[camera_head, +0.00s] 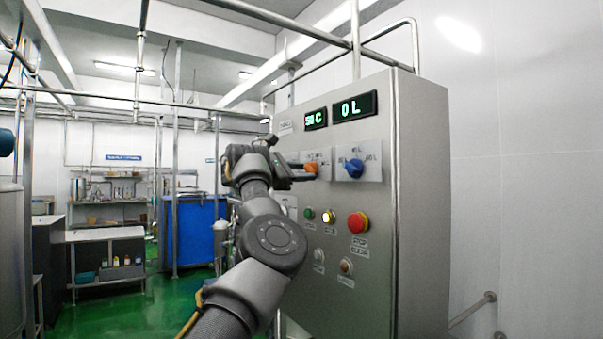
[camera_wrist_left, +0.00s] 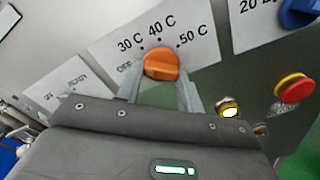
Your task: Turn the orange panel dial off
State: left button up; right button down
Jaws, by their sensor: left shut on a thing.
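The orange dial (camera_head: 311,168) is on the front of the steel control panel. In the left wrist view the orange dial (camera_wrist_left: 161,65) sits on a white plate marked OFF, 30 C, 40 C and 50 C. My left gripper (camera_head: 303,171) reaches in from the left, and its two fingers (camera_wrist_left: 160,80) are shut on the dial, one on each side. The dial's grip lies roughly crosswise between the fingers; I cannot tell which mark it points at. The temperature display (camera_head: 316,119) above appears to read 50 C. My right gripper is not in view.
A blue dial (camera_head: 354,168) is just right of the orange one, under a display (camera_head: 354,107) reading 0 L. Below are a red button (camera_head: 358,222), a lit yellow button (camera_head: 328,216) and a green button (camera_head: 309,214). A blue tank (camera_head: 193,232) stands behind.

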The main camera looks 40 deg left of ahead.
pick_arm(q)
jog(key=shift+r+n, duration=0.15)
jog(key=shift+n, duration=1.45)
jog(key=o, duration=1)
jog(key=shift+w+d, duration=0.1)
